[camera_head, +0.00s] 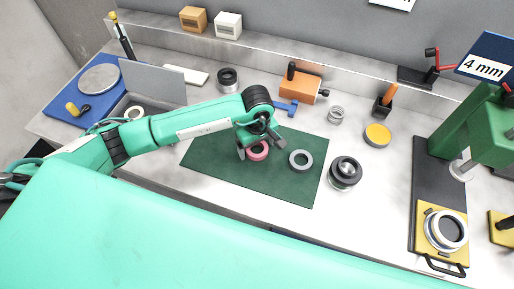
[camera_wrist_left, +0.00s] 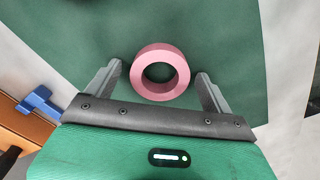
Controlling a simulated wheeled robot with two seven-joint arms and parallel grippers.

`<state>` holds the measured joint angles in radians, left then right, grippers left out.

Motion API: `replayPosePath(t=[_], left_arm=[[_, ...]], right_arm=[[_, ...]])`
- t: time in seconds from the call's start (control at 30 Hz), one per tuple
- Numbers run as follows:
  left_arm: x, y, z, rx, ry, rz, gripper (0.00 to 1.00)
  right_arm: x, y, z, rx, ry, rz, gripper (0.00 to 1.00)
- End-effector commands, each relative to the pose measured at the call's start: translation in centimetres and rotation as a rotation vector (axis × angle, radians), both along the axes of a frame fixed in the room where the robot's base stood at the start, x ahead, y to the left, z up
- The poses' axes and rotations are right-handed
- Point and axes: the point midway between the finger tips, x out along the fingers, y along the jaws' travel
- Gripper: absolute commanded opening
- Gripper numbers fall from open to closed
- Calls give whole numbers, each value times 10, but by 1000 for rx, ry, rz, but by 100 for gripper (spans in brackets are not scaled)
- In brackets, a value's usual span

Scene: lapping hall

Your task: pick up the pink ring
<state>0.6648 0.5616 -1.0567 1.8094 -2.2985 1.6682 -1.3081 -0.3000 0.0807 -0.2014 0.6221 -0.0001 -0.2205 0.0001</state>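The pink ring (camera_head: 258,151) lies flat on the dark green mat (camera_head: 215,154). In the left wrist view the pink ring (camera_wrist_left: 160,72) sits between the two fingers of my left gripper (camera_wrist_left: 160,82), with a small gap on each side. My left gripper (camera_head: 257,146) is open around the ring and partly covers it in the head view. My right gripper is not in view.
A grey ring (camera_head: 300,160) lies on the mat to the right of the pink ring. A dark round part (camera_head: 345,172) stands right of the mat. An orange block (camera_head: 300,86) and a blue piece (camera_head: 285,107) are behind it. A green press (camera_head: 470,125) stands far right.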

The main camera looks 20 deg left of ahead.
Motion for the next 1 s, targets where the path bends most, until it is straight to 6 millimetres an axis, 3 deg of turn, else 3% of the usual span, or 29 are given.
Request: replayPosePath(t=[0.03,0.23,0.67,0.87,1.0], left_arm=[[0,0,0,0,0,0,75],[0,0,0,0,0,0,37],[1,0,10,0,-1,0,37],[2,0,44,-1,-7,-2,37],[2,0,83,-1,-9,-1,37]], right_arm=[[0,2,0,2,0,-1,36],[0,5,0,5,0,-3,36],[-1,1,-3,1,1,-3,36],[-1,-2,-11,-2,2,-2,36],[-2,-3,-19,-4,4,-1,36]])
